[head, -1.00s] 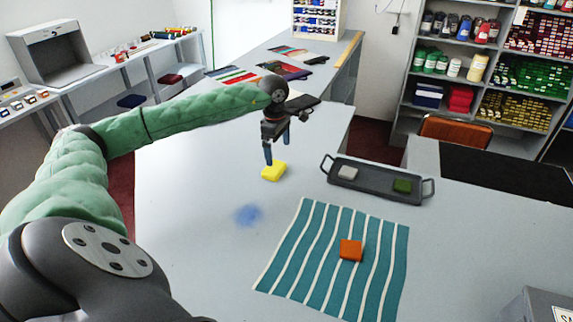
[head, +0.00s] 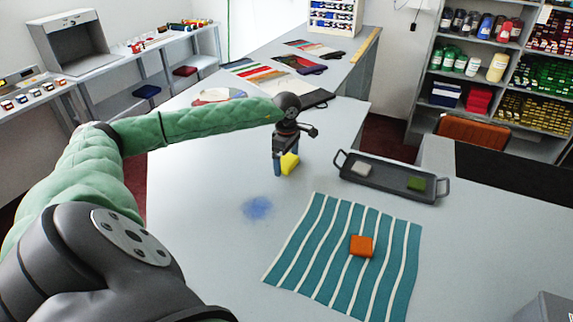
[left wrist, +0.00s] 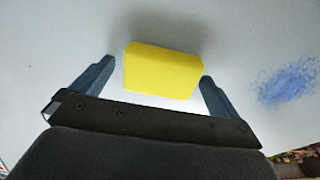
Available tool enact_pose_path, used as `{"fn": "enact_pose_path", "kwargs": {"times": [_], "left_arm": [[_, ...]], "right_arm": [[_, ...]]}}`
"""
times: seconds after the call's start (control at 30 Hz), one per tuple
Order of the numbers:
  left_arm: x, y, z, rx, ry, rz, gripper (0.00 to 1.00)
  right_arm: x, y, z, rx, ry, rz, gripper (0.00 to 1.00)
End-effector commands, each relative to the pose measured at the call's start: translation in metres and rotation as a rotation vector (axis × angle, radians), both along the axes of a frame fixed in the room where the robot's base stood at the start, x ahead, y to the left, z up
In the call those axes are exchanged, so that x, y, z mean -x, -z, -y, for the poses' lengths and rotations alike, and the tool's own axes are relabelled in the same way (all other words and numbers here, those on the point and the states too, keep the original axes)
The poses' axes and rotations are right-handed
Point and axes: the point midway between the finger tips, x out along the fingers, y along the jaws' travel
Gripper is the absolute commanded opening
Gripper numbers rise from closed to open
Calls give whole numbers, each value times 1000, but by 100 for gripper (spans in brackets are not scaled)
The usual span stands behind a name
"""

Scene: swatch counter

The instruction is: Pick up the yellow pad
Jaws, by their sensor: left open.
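The yellow pad (head: 290,163) lies on the pale counter, left of the dark tray. My left gripper (head: 281,167) points down at it from above, and a finger hides part of the pad. In the left wrist view the yellow pad (left wrist: 162,71) sits between the two blue-grey fingers of my left gripper (left wrist: 156,85). The jaws are open, with a gap on each side of the pad. My right gripper is not in view.
A dark tray (head: 388,184) holds a grey pad (head: 361,168) and a green pad (head: 416,183). An orange pad (head: 361,246) lies on a teal and white striped cloth (head: 318,250). A blue stain (head: 257,208) marks the clear counter at the front left.

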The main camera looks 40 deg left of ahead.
Motion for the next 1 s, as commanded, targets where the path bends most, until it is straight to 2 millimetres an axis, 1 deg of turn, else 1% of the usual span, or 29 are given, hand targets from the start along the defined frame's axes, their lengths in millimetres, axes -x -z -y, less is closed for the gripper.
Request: {"fn": "enact_pose_path", "kwargs": {"times": [0.1, 0.27, 0.3, 0.33, 0.57, 0.67, 0.77, 0.87, 0.9, 0.93, 1.0], "left_arm": [[0, -1, 0, 0, 0, 0, 100], [0, -1, 0, 0, 0, 0, 69], [0, -1, 0, 0, 0, 0, 61], [0, -1, 0, 0, 0, 0, 59], [0, -1, 0, 0, 0, 0, 59], [0, -6, 0, 0, 0, 1, 59], [0, -17, -1, -1, 0, 1, 59], [-1, -34, -1, -2, 0, 3, 59], [-1, -43, -1, -2, 0, 3, 59], [-1, -47, 3, 0, 1, 2, 59], [-4, -54, 20, 3, 4, 3, 59]], "right_arm": [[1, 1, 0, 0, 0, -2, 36], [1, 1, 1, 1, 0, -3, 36], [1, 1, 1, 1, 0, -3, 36], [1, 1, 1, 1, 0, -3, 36], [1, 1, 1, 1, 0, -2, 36], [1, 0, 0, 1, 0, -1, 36], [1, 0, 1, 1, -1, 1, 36], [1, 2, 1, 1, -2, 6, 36], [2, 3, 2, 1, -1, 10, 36], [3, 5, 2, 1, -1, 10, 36], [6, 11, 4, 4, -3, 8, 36]]}}
